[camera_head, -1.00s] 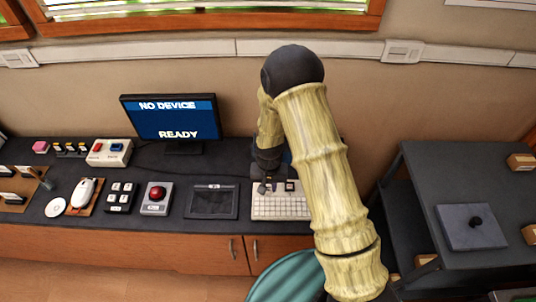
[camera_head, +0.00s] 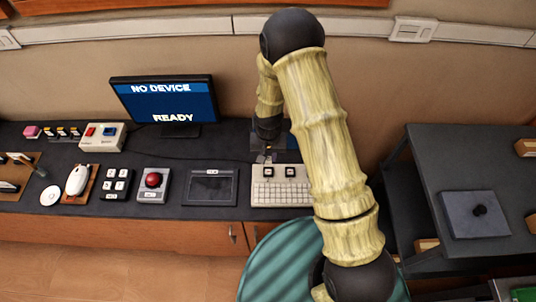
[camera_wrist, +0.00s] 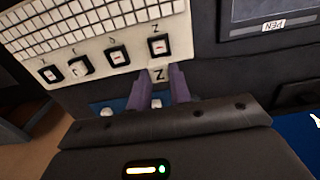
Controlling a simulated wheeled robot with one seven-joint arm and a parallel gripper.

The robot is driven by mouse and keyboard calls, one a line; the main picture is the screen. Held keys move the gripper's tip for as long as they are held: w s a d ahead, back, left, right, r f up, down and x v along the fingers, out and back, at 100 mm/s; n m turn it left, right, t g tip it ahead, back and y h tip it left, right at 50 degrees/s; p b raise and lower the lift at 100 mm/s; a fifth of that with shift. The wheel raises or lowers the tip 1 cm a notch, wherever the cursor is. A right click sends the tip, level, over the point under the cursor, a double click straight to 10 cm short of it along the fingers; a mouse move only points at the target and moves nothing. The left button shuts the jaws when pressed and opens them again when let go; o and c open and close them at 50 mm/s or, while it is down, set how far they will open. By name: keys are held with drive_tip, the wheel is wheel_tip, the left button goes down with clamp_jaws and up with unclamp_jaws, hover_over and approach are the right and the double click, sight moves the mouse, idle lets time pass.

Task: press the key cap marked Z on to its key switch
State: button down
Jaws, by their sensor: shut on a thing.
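In the wrist view, my gripper (camera_wrist: 166,88) has its two purple fingers shut on a small pale key cap marked Z (camera_wrist: 158,75). The cap is at the edge of the white keyboard (camera_wrist: 85,30), close beside the black key switch (camera_wrist: 159,47) labelled Z. It appears apart from the switch; its height above the keyboard is hard to tell. In the head view, my gripper (camera_head: 264,156) is at the back left of the keyboard (camera_head: 282,198), and the held cap cannot be made out clearly.
More black switches (camera_wrist: 117,57) line the keyboard's edge. A blue tray (camera_wrist: 141,103) with pale pieces lies partly hidden under my gripper. A dark pen tablet (camera_head: 211,187) lies left of the keyboard. A monitor (camera_head: 165,101) reading NO DEVICE stands behind. A teal round stool (camera_head: 275,275) is in front.

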sight(268, 170)
drive_tip(key=shift+f+b, duration=1.9)
drive_tip(key=shift+f, duration=1)
drive_tip(key=shift+s+f+b, duration=0.1)
drive_tip(key=shift+f+b, duration=0.3)
drive_tip(key=c, duration=0.7)
unclamp_jaws()
drive_tip(key=shift+r, duration=0.15)
drive_tip(key=shift+r+p, duration=2.45)
drive_tip(key=shift+r, duration=1)
